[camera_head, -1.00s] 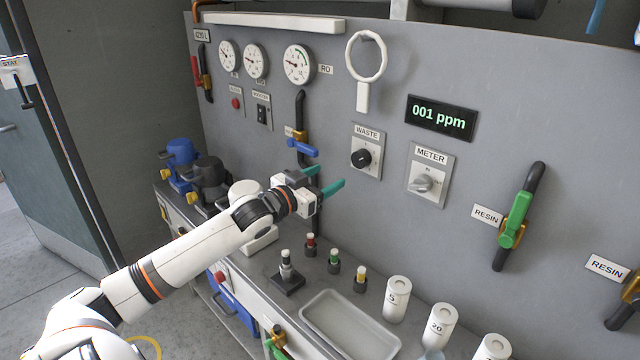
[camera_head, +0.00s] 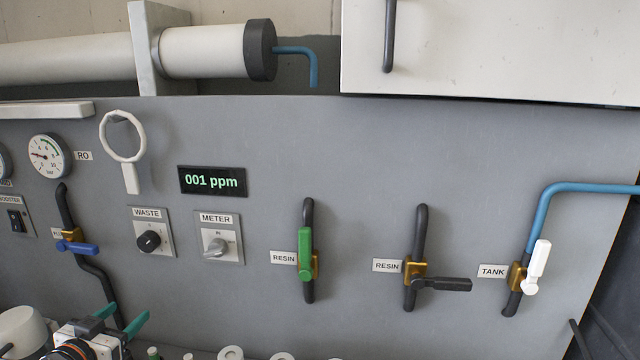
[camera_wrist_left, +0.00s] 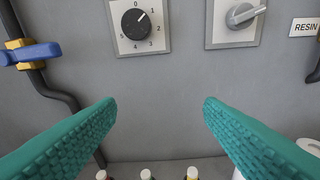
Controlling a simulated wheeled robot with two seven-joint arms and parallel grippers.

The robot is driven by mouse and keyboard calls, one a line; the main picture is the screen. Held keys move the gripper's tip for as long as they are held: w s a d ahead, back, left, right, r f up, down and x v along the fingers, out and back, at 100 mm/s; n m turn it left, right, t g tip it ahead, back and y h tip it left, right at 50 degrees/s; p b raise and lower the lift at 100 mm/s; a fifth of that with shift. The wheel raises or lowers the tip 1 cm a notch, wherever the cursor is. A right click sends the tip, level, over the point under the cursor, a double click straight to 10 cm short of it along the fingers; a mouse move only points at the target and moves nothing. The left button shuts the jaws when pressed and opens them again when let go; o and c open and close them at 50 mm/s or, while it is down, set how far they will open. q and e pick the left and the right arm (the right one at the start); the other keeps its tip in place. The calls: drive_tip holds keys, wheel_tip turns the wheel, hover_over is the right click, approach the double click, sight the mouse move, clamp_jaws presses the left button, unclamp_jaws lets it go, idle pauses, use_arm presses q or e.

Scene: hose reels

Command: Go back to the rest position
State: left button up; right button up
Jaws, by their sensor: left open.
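My left gripper (camera_head: 122,319) is at the lower left of the head view, with its teal fingers spread. In the left wrist view the two teal fingers (camera_wrist_left: 158,115) are wide apart with nothing between them. They face the grey panel (camera_wrist_left: 180,80), below the black WASTE knob (camera_wrist_left: 136,23) and the grey METER knob (camera_wrist_left: 241,15). The gripper touches neither knob. My right gripper is in no view.
The blue-handled valve (camera_head: 76,246) stands just above my left gripper. Further right are the green RESIN valve (camera_head: 305,253), the black-handled RESIN valve (camera_head: 440,283) and the white TANK valve (camera_head: 536,267).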

use_arm(q)
drive_tip(key=s+d+f+g, duration=0.4)
drive_tip(key=s+d+f, duration=0.25)
drive_tip(key=f, duration=0.45)
drive_tip(key=s+d+f+g, duration=0.45)
drive_tip(key=s+d, duration=0.25)
drive_tip(key=s, duration=0.4)
drive_tip(key=s+d+f+g, duration=0.45)
drive_tip(key=s+d, duration=0.25)
drive_tip(key=s, duration=0.5)
wheel_tip(320, 180, down, 26)
drive_tip(key=s, duration=0.1)
drive_tip(key=s+a+f+g, duration=0.2)
drive_tip(key=s+a+f, duration=0.1)
drive_tip(key=s+f, duration=1.2)
drive_tip(key=shift+s+f+m+y, duration=0.2)
drive_tip(key=shift+s+m+y, duration=0.15)
drive_tip(key=shift+s, duration=0.4)
